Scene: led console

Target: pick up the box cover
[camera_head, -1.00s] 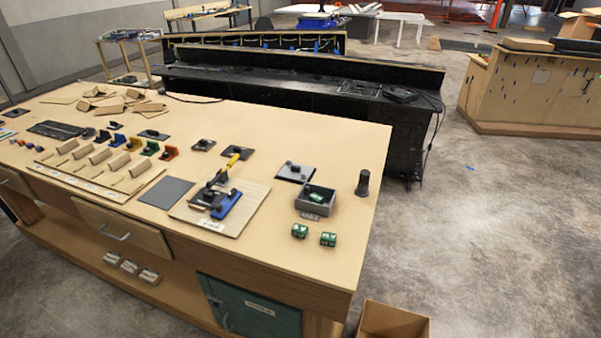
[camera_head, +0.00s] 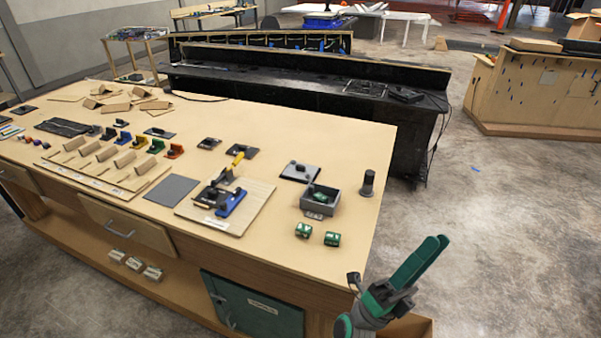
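The likely box cover is a flat grey plate with a black knob (camera_head: 299,171), lying on the wooden table just behind the open grey box (camera_head: 320,204). The box holds a green part and stands near the table's right end. My gripper (camera_head: 438,243), with green fingers, is at the lower right, beyond the table's right edge and apart from the cover. Its fingers look close together and point up and right, but the angle hides whether there is a gap. I see nothing held between them.
Two green blocks (camera_head: 318,234) sit in front of the box. A black cylinder (camera_head: 367,183) stands to its right. An open carton (camera_head: 413,326) is on the floor, partly behind my arm.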

